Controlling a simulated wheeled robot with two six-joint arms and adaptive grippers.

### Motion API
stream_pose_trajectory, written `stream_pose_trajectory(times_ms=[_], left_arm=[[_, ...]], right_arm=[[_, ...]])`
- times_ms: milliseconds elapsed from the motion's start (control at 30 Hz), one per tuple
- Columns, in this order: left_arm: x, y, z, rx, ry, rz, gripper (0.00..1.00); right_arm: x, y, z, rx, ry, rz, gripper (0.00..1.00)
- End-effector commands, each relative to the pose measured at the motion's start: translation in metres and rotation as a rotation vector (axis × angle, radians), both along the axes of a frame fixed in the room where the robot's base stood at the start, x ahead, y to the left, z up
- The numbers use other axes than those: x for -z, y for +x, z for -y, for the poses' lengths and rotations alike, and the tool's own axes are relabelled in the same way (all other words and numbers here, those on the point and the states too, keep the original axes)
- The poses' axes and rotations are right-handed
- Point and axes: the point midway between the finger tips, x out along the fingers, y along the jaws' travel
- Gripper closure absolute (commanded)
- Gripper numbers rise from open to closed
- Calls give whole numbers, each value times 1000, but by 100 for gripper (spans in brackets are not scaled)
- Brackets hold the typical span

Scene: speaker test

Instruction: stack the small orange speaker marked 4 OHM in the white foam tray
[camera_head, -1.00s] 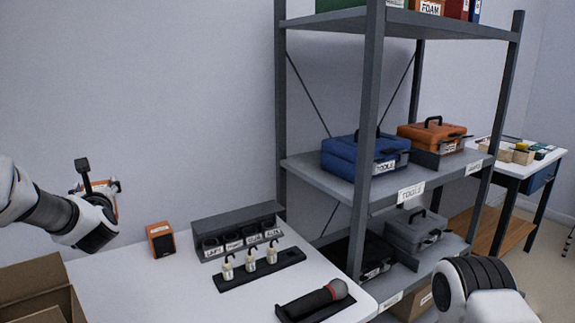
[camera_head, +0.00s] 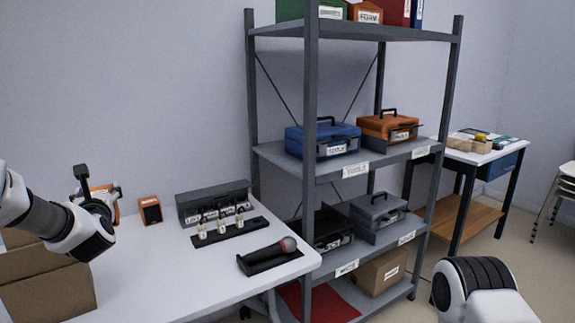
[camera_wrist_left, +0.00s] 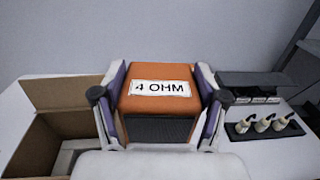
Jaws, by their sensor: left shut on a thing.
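My left gripper (camera_head: 98,200) is shut on the small orange speaker marked 4 OHM (camera_wrist_left: 162,88). The wrist view shows the speaker between the two fingers, label up and dark grille towards the camera. In the head view only a bit of its orange side shows behind the gripper, held near the table's left back. I cannot make out the white foam tray for certain; a pale surface (camera_wrist_left: 68,158) shows inside an open cardboard box (camera_wrist_left: 62,105), partly hidden. My right arm shows at the lower right of the head view, but its gripper is out of the picture.
A second orange speaker (camera_head: 150,210) stands on the white table (camera_head: 165,275). Near it are a dark divided holder (camera_head: 187,207), a rack with small white bottles (camera_head: 232,231) and a microphone in a cradle (camera_head: 268,256). A grey shelf (camera_head: 312,200) stands right of the table.

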Motion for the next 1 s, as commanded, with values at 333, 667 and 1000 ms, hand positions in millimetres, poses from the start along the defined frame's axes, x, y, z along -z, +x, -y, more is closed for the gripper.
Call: stream_pose_trajectory(times_ms=[333, 667, 1000], left_arm=[[36, -40, 38, 225, -2, -3, 91], [110, -121, 113, 673, -13, -7, 91], [191, -210, 204, 1201, 3, -12, 91]], right_arm=[[0, 1, 0, -1, 0, 2, 0], [0, 1, 0, -1, 0, 1, 0], [0, 0, 0, -1, 0, 1, 0]])
